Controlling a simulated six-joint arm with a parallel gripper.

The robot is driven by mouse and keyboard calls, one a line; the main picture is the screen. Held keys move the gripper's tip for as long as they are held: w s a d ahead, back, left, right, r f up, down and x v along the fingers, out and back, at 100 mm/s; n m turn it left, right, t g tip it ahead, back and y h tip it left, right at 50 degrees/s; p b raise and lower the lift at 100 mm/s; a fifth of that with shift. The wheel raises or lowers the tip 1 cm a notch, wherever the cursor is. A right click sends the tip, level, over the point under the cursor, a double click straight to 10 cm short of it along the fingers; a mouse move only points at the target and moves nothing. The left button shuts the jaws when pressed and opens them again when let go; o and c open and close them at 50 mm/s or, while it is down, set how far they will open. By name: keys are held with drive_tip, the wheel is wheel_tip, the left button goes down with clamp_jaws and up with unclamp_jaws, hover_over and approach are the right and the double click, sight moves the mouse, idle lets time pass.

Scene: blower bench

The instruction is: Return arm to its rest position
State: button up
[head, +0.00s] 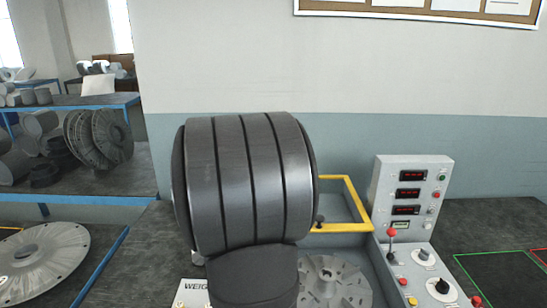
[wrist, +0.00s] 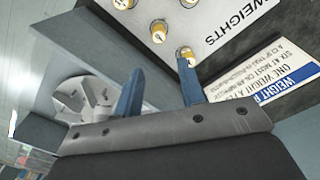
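My gripper (wrist: 161,66) shows in the wrist view as two blue fingers set apart, with nothing between them. The tip of its right finger is close to a brass-coloured weight (wrist: 185,52) in the picture; I cannot tell whether they touch. In the head view my own large dark arm link fills the middle and hides the gripper.
A panel marked WEIGHTS (wrist: 238,28) holds several brass weights. A blue-and-white notice (wrist: 282,75) is beside it. A slotted grey disc (head: 350,285) lies beside my arm, near a yellow frame (head: 352,200) and a control box (head: 412,185). A finned disc (head: 42,262) lies left.

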drive_tip(key=w+d+r+m, duration=0.55)
drive_tip(key=w+d, duration=0.25)
drive_tip(key=w, duration=0.3)
drive_tip(key=d+f+m, duration=0.1)
drive_tip(key=d, duration=0.2)
drive_tip(key=d+f+m, duration=0.2)
drive_tip(key=d, duration=0.2)
drive_tip(key=d+f+m, duration=0.1)
drive_tip(key=d, duration=0.2)
drive_tip(key=shift+w+d+f+m, duration=0.15)
drive_tip(key=shift+w+f+m, duration=0.2)
drive_tip(key=shift+w, duration=0.05)
wheel_tip(320, 180, down, 2)
drive_tip(key=shift+d, duration=0.1)
drive_tip(key=shift+f, duration=0.55)
drive_tip(key=shift+c, duration=0.3)
